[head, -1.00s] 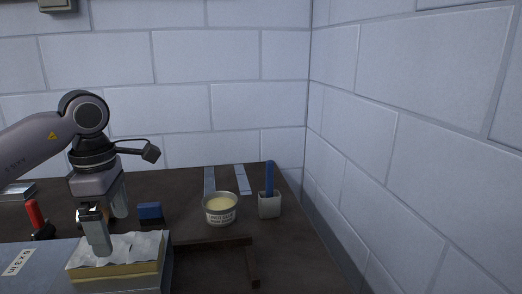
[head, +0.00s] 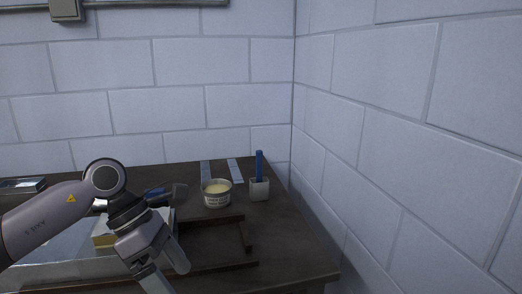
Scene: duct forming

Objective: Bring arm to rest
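My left arm comes in from the left, and its gripper (head: 166,278) hangs low at the front of the workbench (head: 285,240). The two fingers stand apart, and no object shows between them; the fingertips are near the lower picture edge. Behind the arm lies a yellowish block with a white top (head: 103,236), partly hidden by the wrist. It sits by a grey sheet-metal piece (head: 60,250). My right gripper is not in view.
A tub of pale paste (head: 216,194) and a light cup with a blue-handled tool (head: 259,188) stand at the back right. Two metal strips (head: 235,170) lie behind them. A dark frame (head: 245,235) lies on the bench. White block walls close off the back and right.

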